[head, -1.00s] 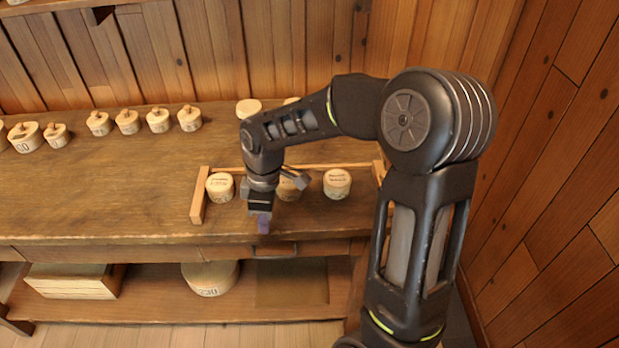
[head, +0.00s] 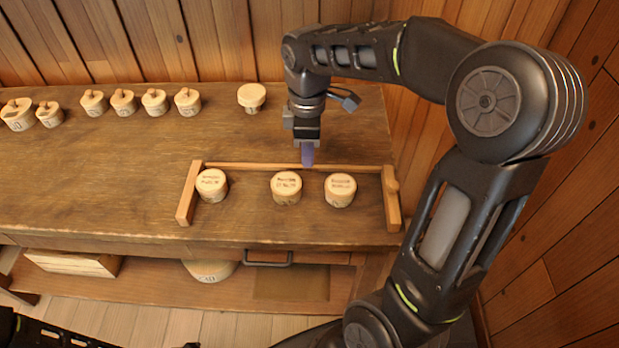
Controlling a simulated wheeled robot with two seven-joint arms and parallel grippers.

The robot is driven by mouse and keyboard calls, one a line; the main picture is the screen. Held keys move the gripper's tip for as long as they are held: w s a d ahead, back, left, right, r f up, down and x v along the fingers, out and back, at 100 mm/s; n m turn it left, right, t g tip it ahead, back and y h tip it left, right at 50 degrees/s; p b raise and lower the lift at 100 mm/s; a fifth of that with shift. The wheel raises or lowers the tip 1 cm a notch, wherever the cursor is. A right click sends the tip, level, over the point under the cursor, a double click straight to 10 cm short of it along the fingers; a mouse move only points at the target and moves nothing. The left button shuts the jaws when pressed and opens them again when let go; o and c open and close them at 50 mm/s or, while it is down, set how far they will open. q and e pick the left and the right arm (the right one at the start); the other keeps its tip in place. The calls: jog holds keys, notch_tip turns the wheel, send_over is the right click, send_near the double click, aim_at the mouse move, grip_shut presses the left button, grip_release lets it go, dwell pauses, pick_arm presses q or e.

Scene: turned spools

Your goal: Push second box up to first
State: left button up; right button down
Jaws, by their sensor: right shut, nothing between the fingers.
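Three round pale wooden boxes with writing on their lids stand in a row inside a low wooden frame on the bench. The left box (head: 212,187) is near the frame's left end. The middle box (head: 286,189) stands apart from it, with a wide gap between them. The right box (head: 340,191) is closer to the middle one, with a narrower gap. My right gripper (head: 307,155) is shut and empty, pointing down by the back rail, behind and between the middle and right boxes. It appears clear of both. My left gripper does not show.
The frame has a back rail (head: 255,166), a left end piece (head: 188,194) and a right end piece (head: 391,198); its front is open. Several knobbed containers stand at the back left, and a pale spool (head: 251,97) stands behind the frame. The bench (head: 100,180) is bare left of the frame.

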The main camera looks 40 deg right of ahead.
notch_tip(320, 180, down, 10)
jog(key=shift+f+p, duration=0.1)
jog(key=shift+p, duration=0.4)
jog(key=w+a, duration=0.2)
jog(key=a, duration=0.1)
jog(key=w+a+b, duration=0.1)
jog(key=w+a, duration=0.3)
jog(key=a, duration=0.1)
jog(key=shift+w+a, duration=0.3)
jog(key=shift+w, duration=0.05)
notch_tip(320, 180, up, 8)
jog(key=b, duration=0.1)
dwell(0.5)
